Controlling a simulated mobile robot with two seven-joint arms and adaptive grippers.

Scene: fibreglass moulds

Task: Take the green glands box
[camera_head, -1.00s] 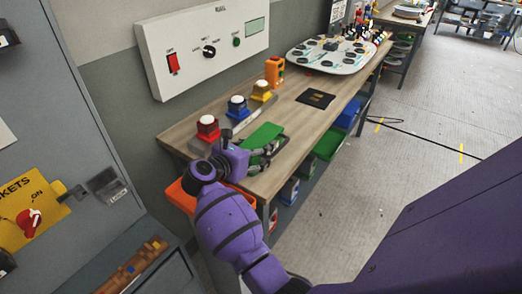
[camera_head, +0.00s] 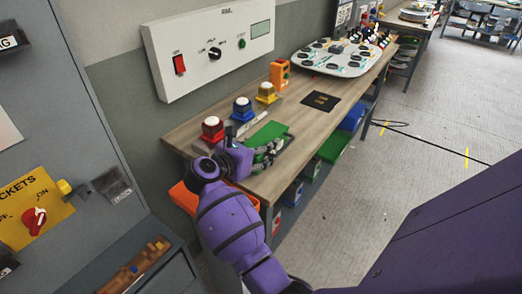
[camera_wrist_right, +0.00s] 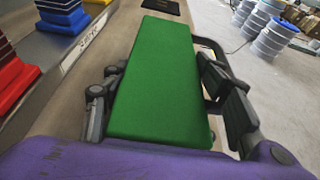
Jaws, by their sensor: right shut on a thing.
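The green glands box (camera_head: 266,133) is on the wooden workbench near its front edge. In the right wrist view the green box (camera_wrist_right: 160,82) lies lengthwise between the two fingers of my right gripper (camera_wrist_right: 168,100). My right gripper (camera_head: 268,150) is shut on the box, with one finger along each long side. In the head view the gripper and arm hide part of the box. I cannot tell whether the box is touching the bench. My left gripper is not in view.
Red (camera_head: 212,129), blue (camera_head: 242,109) and yellow (camera_head: 266,93) button boxes stand behind the green box. A black mat (camera_head: 320,101) lies farther along the bench. An orange bin (camera_head: 184,198) hangs below the near edge. A grey cabinet stands at left.

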